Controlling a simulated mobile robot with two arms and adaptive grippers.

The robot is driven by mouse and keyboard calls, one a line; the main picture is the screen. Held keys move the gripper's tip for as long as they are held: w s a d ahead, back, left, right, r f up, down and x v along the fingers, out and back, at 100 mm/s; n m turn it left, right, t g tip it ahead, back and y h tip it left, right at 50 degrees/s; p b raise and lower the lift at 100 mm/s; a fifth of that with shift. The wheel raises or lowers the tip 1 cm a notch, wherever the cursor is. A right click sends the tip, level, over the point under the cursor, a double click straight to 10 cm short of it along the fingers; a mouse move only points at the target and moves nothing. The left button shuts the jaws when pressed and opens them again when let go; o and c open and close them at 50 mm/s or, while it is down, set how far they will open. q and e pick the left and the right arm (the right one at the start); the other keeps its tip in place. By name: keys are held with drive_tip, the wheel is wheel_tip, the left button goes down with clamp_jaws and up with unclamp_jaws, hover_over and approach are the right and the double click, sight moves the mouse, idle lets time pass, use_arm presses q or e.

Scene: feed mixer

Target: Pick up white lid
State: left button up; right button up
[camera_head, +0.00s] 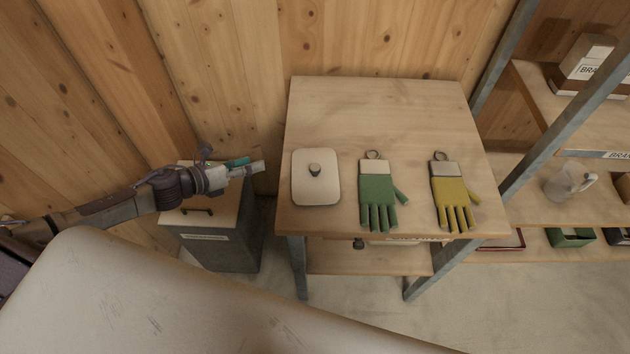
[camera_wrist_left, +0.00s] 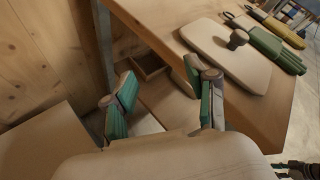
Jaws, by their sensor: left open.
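The white lid (camera_head: 316,184) is a rounded rectangular plate with a dark round knob. It lies flat at the left front of the wooden table, and it also shows at the upper right of the left wrist view (camera_wrist_left: 226,58). My left gripper (camera_head: 252,166) is left of the table edge, apart from the lid. In the left wrist view its two green-padded fingers (camera_wrist_left: 163,98) are spread, with nothing between them. A small dark part at the lower right corner of that view may be my right gripper (camera_wrist_left: 296,169); its jaws cannot be made out.
A green glove (camera_head: 377,197) and a yellow glove (camera_head: 452,198) lie right of the lid on the table (camera_head: 380,108). Metal-framed shelves (camera_head: 567,208) stand right. The table's back half is clear.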

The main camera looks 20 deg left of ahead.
use_arm(q)
drive_tip(key=s+d+r+m+g+h, duration=0.3)
drive_tip(key=s+d+r+m, duration=0.25)
drive_tip(key=m, duration=0.45)
drive_tip(key=p, duration=0.2)
approach(313, 168)
drive_tip(key=x, duration=0.4)
drive_tip(key=shift+w, duration=0.1)
drive_tip(key=shift+w+d+f, duration=0.3)
drive_tip(key=shift+d+f, duration=0.05)
drive_tip(key=shift+w+d+p, duration=0.2)
drive_tip(key=shift+d+p, duration=0.1)
drive_tip(key=shift+p, duration=0.05)
drive_tip(key=p+x, duration=0.1)
drive_tip(key=x, duration=0.2)
drive_tip(key=shift+w+d+f, duration=0.15)
drive_tip(key=shift+d+f, duration=0.1)
drive_tip(key=shift+d, duration=0.05)
drive_tip(key=shift+w+d+f, duration=0.25)
use_arm(e)
drive_tip(key=r, duration=0.3)
drive_tip(key=shift+w+d+r, duration=0.15)
drive_tip(key=shift+w+d, duration=0.05)
drive_tip(key=shift+w, duration=0.1)
use_arm(q)
drive_tip(key=shift+s, duration=0.1)
